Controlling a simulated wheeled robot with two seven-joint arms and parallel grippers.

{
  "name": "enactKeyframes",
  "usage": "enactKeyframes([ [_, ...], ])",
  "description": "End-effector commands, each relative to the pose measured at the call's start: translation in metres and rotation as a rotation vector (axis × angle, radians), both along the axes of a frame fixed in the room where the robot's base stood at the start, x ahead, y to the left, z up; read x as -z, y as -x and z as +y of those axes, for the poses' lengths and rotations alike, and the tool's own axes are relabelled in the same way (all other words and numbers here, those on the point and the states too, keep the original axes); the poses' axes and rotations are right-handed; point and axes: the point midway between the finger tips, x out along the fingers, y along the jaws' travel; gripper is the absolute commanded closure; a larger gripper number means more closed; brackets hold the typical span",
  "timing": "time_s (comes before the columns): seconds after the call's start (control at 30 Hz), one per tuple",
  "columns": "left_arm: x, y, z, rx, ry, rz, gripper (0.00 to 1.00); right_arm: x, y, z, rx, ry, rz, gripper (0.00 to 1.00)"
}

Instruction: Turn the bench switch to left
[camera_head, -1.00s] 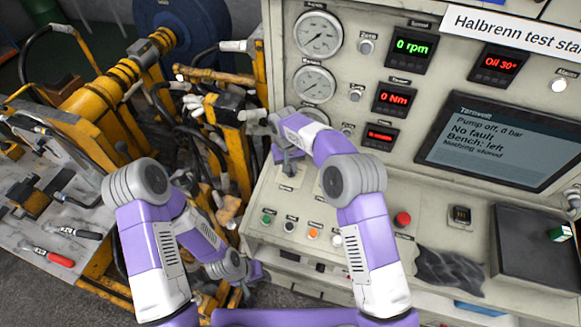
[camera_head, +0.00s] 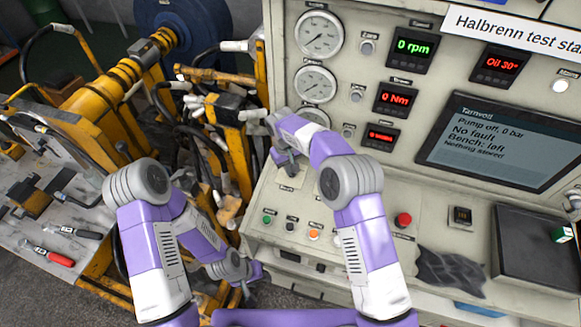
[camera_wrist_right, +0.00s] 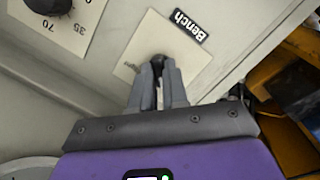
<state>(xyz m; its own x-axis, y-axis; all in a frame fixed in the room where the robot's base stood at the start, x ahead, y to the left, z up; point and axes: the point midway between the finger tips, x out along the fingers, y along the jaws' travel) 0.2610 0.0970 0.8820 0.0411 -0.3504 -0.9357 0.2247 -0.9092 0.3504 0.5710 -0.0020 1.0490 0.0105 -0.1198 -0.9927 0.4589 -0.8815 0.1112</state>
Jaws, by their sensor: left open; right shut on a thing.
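The bench switch (camera_wrist_right: 161,60) is a small dark knob on a pale square plate labelled "Bench" in the right wrist view. My right gripper (camera_wrist_right: 160,73) is shut on this knob, and its fingers hide part of it. In the head view my right gripper (camera_head: 289,166) is at the left part of the test stand panel, and the arm hides much of that area. The screen (camera_head: 500,143) reads "Pump off, 0 bar", "No fault" and "Bench: left". My left gripper (camera_head: 252,277) is open and empty, low beside the front of the stand.
Another dial knob (camera_wrist_right: 48,5) with numbers is near the bench switch. Coloured buttons (camera_head: 314,235) and a red button (camera_head: 403,219) are on the console ledge. Yellow machinery (camera_head: 90,95) with hoses stands at left, beside a workbench with screwdrivers (camera_head: 55,257).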

Motion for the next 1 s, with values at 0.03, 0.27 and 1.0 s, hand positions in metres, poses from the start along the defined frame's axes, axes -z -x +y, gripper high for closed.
enactKeyframes([
  [0.03, 0.000, 0.000, 0.000, 0.000, 0.000, 0.000, 0.57, 0.002, 0.001, 0.000, -0.003, 0.003, 0.006, 1.00],
  [0.27, 0.000, 0.000, 0.000, 0.000, 0.000, 0.000, 0.57, 0.002, 0.001, 0.000, -0.002, 0.001, 0.005, 0.61],
  [1.0, 0.004, 0.000, 0.000, 0.000, 0.000, 0.000, 0.57, -0.065, 0.001, 0.008, -0.001, 0.000, 0.001, 0.61],
])
